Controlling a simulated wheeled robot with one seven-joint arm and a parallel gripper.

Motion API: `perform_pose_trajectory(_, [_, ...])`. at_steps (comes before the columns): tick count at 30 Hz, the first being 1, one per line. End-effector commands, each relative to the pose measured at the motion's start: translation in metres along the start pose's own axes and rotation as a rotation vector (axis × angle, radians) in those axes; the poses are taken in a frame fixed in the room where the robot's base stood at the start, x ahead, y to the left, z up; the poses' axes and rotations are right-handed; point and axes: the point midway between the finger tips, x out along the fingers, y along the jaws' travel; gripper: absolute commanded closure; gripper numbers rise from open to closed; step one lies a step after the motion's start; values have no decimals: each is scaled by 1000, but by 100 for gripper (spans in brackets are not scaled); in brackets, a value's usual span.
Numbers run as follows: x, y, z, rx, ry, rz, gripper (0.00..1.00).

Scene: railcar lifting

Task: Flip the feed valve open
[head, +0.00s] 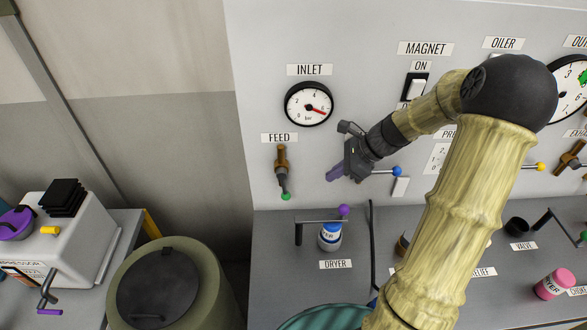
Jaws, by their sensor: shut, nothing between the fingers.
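The feed valve (281,160) is a brown fitting on the white panel, under the FEED label. Its dark lever points down, slightly to the right, and ends in a green knob (286,196).
A lever with a blue knob (397,171) is just right of my gripper. Below, a dryer bottle (330,238) stands beside a bracket with a purple knob (343,210). A lidded drum (160,285) is at lower left. My arm hides part of the panel.

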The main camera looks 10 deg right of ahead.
Motion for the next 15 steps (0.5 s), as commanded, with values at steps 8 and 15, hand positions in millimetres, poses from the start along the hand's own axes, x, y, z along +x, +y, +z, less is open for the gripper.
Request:
perform_pose_trajectory(8, [-4, -4, 0, 37, -20, -8, 100])
perform_pose_trajectory(15, [2, -4, 0, 35, -19, -6, 100])
